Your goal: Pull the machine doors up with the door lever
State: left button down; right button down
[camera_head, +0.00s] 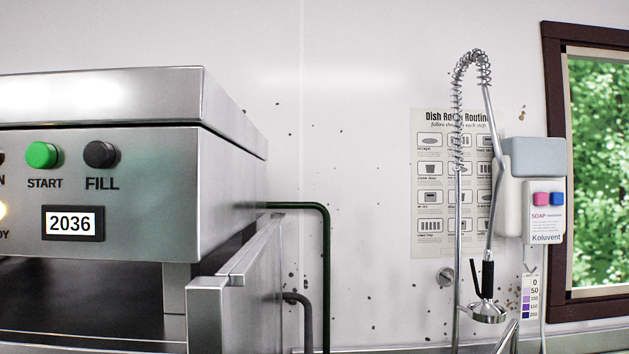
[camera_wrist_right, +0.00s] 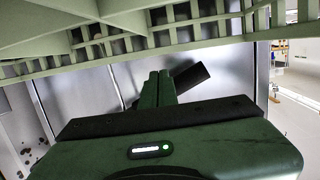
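The steel dish machine (camera_head: 120,185) fills the left of the head view. A steel panel (camera_head: 255,285) stands at its right side, probably a door; the front opening below the control panel is dark. A dark green bar (camera_head: 326,270) leaves the machine's side and bends down; I cannot tell whether it is part of the lever. In the right wrist view a black bar (camera_wrist_right: 188,82), possibly the lever's grip, runs diagonally behind the fingers of my right gripper (camera_wrist_right: 160,82). The fingers look close together; their hold on the bar is hidden. My left gripper is not in view.
A green slatted structure (camera_wrist_right: 130,42) lies across the top of the right wrist view, close to my gripper. A spray hose (camera_head: 487,275), a soap dispenser (camera_head: 545,210) and a poster (camera_head: 430,230) are at the wall on the right of the head view.

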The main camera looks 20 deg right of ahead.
jog(key=b+x, duration=0.1)
jog(key=x, duration=0.6)
jog(key=s+r+p, duration=0.1)
jog(key=r+p, duration=0.1)
jog(key=r, duration=0.2)
jog(key=s+a+r+p, duration=0.1)
jog(key=s+r+p, duration=0.1)
jog(key=r, duration=0.3)
jog(key=s+r+p, duration=0.1)
jog(key=r+p, duration=0.1)
jog(key=r, duration=0.2)
jog(key=shift+s+a+r+p, duration=0.2)
jog(key=shift+a+r+p, duration=0.15)
jog(key=shift+r+p, duration=0.05)
notch_tip(320, 180, up, 20)
jog(key=p, duration=1.2)
jog(key=w+d+r, duration=0.1)
jog(key=w+r, duration=0.3)
jog(key=r, duration=0.6)
jog(key=w+d+r, duration=0.1)
jog(key=w+r, duration=0.3)
jog(key=r, duration=0.5)
jog(key=f+v, duration=0.2)
jog(key=v, duration=0.8)
jog(key=shift+d+b, duration=0.2)
jog(key=shift+b, duration=0.15)
